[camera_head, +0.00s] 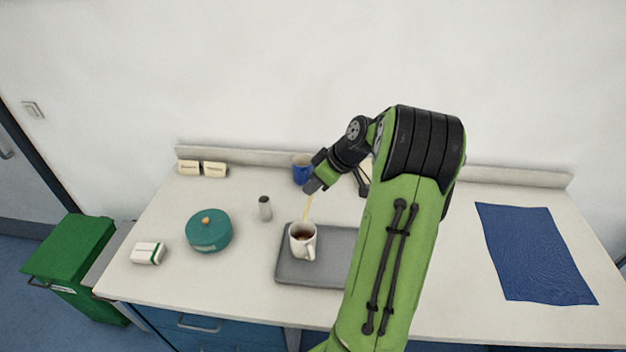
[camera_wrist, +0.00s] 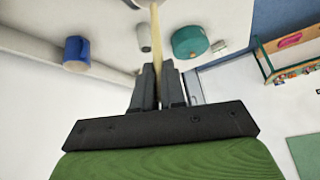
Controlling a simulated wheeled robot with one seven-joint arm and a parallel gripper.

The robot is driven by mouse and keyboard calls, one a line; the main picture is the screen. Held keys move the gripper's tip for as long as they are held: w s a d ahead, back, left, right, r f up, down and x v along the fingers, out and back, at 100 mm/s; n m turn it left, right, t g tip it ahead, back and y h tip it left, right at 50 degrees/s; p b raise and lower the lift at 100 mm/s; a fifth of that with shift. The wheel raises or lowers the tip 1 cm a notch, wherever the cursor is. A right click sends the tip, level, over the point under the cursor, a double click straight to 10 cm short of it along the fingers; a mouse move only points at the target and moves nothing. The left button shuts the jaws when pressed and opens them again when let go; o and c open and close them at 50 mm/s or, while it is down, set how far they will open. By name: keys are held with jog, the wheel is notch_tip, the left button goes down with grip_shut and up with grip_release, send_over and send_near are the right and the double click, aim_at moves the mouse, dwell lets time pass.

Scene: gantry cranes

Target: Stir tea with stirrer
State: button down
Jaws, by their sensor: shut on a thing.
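A white mug (camera_head: 303,242) with dark tea in it stands upright on a grey tray (camera_head: 300,272) at the middle of the counter. My gripper (camera_head: 312,188) is above and slightly behind the mug, shut on a thin pale stirrer (camera_head: 307,208). The stirrer points down toward the mug; I cannot tell whether its tip is inside the rim. In the wrist view, the stirrer (camera_wrist: 155,40) runs up between the fingers of the gripper (camera_wrist: 158,75). The mug is not clearly seen in the wrist view. My arm hides the tray's right part.
A teal lidded pot (camera_head: 209,230), a small grey cylinder (camera_head: 265,208) and a white-green box (camera_head: 148,253) stand to the left. A blue mug (camera_head: 301,170) is behind my gripper. Two small cream boxes (camera_head: 201,168) are at the back left. A blue cloth (camera_head: 535,252) lies right.

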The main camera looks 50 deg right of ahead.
notch_tip(320, 180, down, 13)
jog(key=b, duration=1)
jog(key=shift+w+a+r, duration=0.2)
jog(key=shift+w+a, duration=0.05)
jog(key=shift+w, duration=0.05)
